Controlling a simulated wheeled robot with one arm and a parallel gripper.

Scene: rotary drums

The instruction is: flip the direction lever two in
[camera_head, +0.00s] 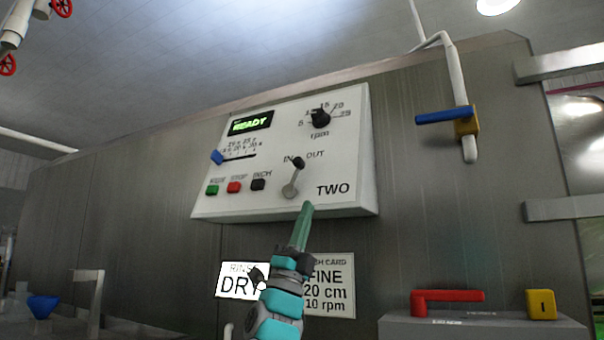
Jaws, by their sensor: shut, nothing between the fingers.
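The white control panel marked TWO (336,105) is fixed to a grey metal wall. Its direction lever (295,177) has a black knob and a round metal base. The lever tilts up and slightly right, with the knob between the words IN and OUT. I cannot tell for sure which setting it is at. My gripper (307,206) is shut and empty. My arm covers part of the signs below.
The panel also has a READY display (250,123), a rpm dial (320,118), a blue slider (217,157) and green, red and black buttons. A pipe with a blue-handled valve (445,116) is at right. A red handle (447,296) sits on a grey box below.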

